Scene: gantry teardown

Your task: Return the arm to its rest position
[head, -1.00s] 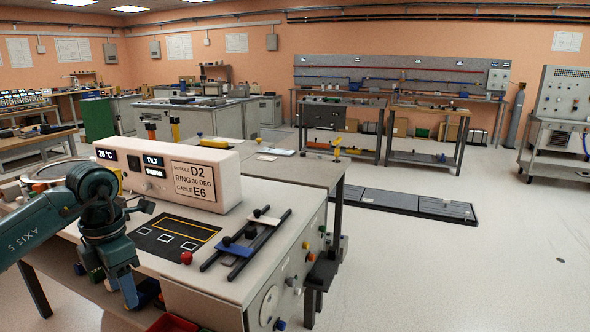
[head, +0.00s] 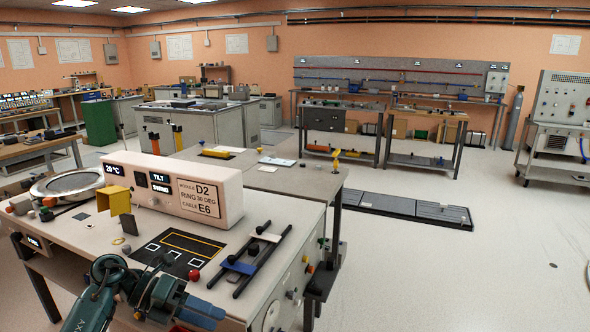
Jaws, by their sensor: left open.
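My left arm, dark teal, comes in at the bottom left in the head view, low in front of the bench (head: 75,235). My left gripper (head: 203,312), with blue at its end, is near the bottom edge of the picture, in front of the bench's near edge. Its jaws are open, and I see nothing held in them. The arm stands apart from the white control box (head: 150,197) and overlaps the near part of the black mat (head: 170,242) in the picture. My right gripper is not in view.
On the bench are a yellow bracket (head: 116,200), a round metal ring (head: 68,184), a red knob (head: 194,275) and black rails with a blue slider (head: 238,266). A grey table (head: 310,175) adjoins behind. The floor at right is clear around a dark floor panel (head: 400,208).

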